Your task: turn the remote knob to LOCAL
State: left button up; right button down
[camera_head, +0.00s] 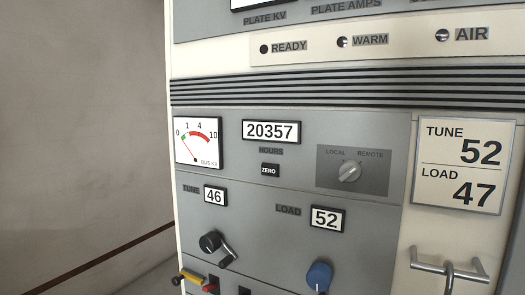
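The remote knob (349,171) is a small light-grey knob on a dark grey plate (376,182), right of the hours counter. The plate is lettered LOCAL (336,152) at upper left and REMOTE (370,154) at upper right. The knob's raised grip looks slanted from lower left to upper right, toward the REMOTE side; its exact pointer mark is too small to tell. Nothing touches or covers the knob. Neither of my grippers is in view.
A black crank knob (211,242) and a blue knob (319,276) stick out below. A metal handle (449,264) stands out at lower right, beneath the TUNE/LOAD card (464,165). A yellow lever (190,277) sits at lower left. The panel around the knob is clear.

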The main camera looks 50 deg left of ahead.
aim_at(349, 172)
jog(key=u, duration=1.45)
